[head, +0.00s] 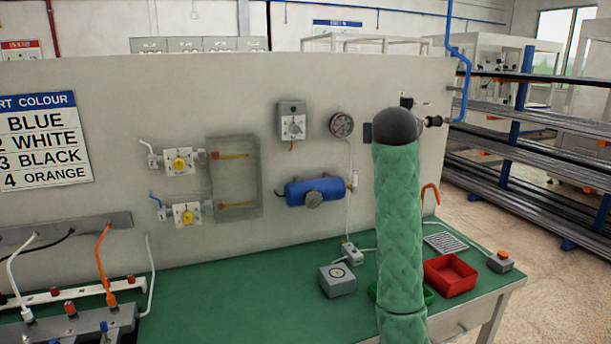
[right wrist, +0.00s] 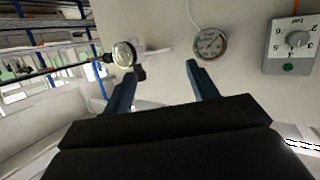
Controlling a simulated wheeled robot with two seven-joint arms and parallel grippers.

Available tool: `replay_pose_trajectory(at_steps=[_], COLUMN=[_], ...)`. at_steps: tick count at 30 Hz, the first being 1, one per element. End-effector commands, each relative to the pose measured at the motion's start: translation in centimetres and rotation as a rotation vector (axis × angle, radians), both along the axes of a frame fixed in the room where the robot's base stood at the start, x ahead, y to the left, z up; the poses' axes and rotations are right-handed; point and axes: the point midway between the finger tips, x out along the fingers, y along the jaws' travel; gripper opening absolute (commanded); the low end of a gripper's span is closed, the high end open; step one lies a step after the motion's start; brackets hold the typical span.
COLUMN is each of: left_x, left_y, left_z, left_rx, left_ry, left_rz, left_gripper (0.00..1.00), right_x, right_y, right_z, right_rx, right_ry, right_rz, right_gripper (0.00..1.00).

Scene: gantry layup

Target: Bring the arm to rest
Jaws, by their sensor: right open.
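My right arm (head: 398,220), in a green quilted sleeve with a dark rounded cap, stands upright in front of the bench's right part in the head view. Its gripper is hidden there. In the right wrist view my right gripper (right wrist: 160,70) shows two blue fingers standing apart with nothing between them. It faces the panel, near a round dial gauge (right wrist: 210,43), and touches nothing that I can see. The gauge also shows in the head view (head: 342,125). My left gripper is in neither view.
The green bench (head: 240,290) carries a red tray (head: 450,277), a grey box (head: 337,280) and a button box (head: 500,261). The panel (head: 100,90) bears a blue cylinder (head: 315,191) and a knob box (head: 292,121). A rack (head: 520,150) stands right. The bench middle is clear.

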Motion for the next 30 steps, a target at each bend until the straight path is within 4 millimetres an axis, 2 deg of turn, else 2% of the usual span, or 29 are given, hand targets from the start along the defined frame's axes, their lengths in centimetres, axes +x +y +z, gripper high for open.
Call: replay_pose_trajectory(at_steps=[1, 12, 21, 30], left_x=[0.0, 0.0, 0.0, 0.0], left_y=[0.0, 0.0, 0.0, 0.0], left_z=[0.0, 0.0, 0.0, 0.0], left_rx=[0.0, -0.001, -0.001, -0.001], left_ry=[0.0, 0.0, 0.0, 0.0], left_rz=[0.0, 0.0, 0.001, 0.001], left_gripper=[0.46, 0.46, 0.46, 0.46], right_x=[-1.1, -8.6, -15.5, -23.0], right_y=[0.3, 2.9, 4.4, 5.4], right_z=[-2.3, -16.1, -26.3, -35.4], right_rx=[-0.001, 0.003, 0.023, 0.045], right_ry=[0.021, 0.166, 0.288, 0.417], right_rz=[0.024, 0.177, 0.261, 0.318], right_gripper=[0.58, 0.58, 0.58, 0.58])
